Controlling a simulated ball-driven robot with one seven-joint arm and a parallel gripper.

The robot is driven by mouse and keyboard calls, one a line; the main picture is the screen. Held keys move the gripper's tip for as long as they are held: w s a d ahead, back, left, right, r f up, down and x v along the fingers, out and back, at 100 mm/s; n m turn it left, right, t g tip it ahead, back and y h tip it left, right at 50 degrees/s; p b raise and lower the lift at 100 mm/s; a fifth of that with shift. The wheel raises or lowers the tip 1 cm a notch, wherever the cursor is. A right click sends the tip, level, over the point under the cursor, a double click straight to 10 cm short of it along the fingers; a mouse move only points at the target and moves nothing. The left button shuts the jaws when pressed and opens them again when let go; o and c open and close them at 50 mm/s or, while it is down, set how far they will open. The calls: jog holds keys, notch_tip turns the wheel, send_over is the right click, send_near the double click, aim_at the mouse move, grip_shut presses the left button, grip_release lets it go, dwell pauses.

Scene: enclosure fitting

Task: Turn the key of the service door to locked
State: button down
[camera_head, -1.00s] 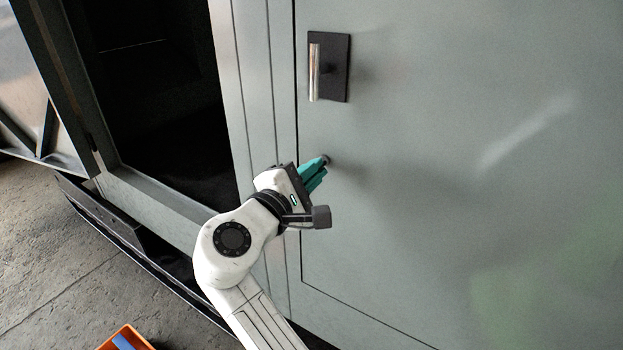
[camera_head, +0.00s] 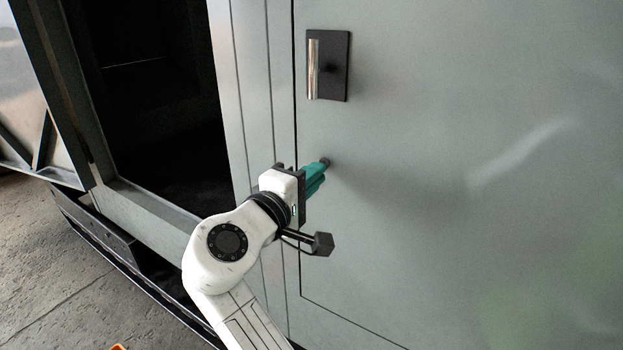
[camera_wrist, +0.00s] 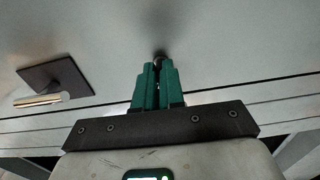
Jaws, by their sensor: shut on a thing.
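The service door (camera_head: 450,180) is a large grey-green panel and stands closed in its frame. My gripper (camera_head: 322,168) is at the door's left part, below the handle, with its teal fingers pointing at the door face. In the wrist view the fingers (camera_wrist: 158,72) are close together on a small dark round part, the key (camera_wrist: 159,56), at the lock. Most of the key is hidden between the fingers, so its turn angle cannot be told. A bit of the dark lock part also shows beyond the fingertips in the head view.
A door handle (camera_head: 314,70) on a black plate sits above my gripper; it is at the left in the wrist view (camera_wrist: 38,100). A dark open compartment (camera_head: 160,100) lies to the left. Concrete floor (camera_head: 40,270) shows at lower left, with an orange edge (camera_head: 118,347) at the bottom.

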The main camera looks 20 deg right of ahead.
jog(key=c, duration=1.2)
grip_release()
jog(key=shift+c, duration=0.2)
jog(key=v, duration=1)
jog(key=shift+s+a+b, duration=0.2)
jog(key=shift+a+b, duration=0.1)
